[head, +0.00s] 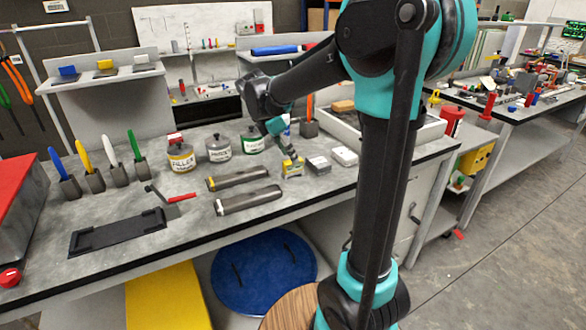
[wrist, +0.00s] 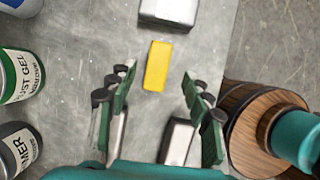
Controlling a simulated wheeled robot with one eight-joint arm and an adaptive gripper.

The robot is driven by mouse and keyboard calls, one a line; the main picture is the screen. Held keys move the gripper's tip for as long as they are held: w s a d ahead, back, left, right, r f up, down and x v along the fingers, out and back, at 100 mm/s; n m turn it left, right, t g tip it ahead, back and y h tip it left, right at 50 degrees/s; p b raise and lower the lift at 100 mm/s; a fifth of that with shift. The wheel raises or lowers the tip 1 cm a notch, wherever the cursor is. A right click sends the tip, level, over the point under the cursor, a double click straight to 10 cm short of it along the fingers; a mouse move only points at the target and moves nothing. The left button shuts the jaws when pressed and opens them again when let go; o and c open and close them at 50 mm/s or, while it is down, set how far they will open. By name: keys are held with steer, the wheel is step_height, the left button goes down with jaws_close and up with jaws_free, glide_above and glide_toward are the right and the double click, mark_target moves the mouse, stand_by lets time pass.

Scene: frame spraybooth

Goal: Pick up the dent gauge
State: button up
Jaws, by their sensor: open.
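A small yellow block (wrist: 156,66) lies on the grey workbench (wrist: 75,60), and I take it to be the dent gauge, though no label on it is readable. In the wrist view it lies ahead of my open gripper (wrist: 156,84), between the lines of the two fingers and apart from both. In the head view the yellow block (head: 292,166) sits just below my gripper (head: 284,146), which partly overlaps it. The gripper is empty.
A grey block (head: 318,165) and a white block (head: 344,156) are to its right. Rust gel (head: 253,140), primer (head: 219,149) and filler (head: 181,156) cans stand left. Two long sanding bars (head: 249,200) lie nearer the front edge. A wooden round top (wrist: 250,115) is beyond the edge.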

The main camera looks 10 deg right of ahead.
mark_target(293, 168)
steer(key=shift+x, duration=2.6)
steer(key=shift+w+a, duration=0.1)
steer(key=shift+w, duration=0.05)
jaws_close()
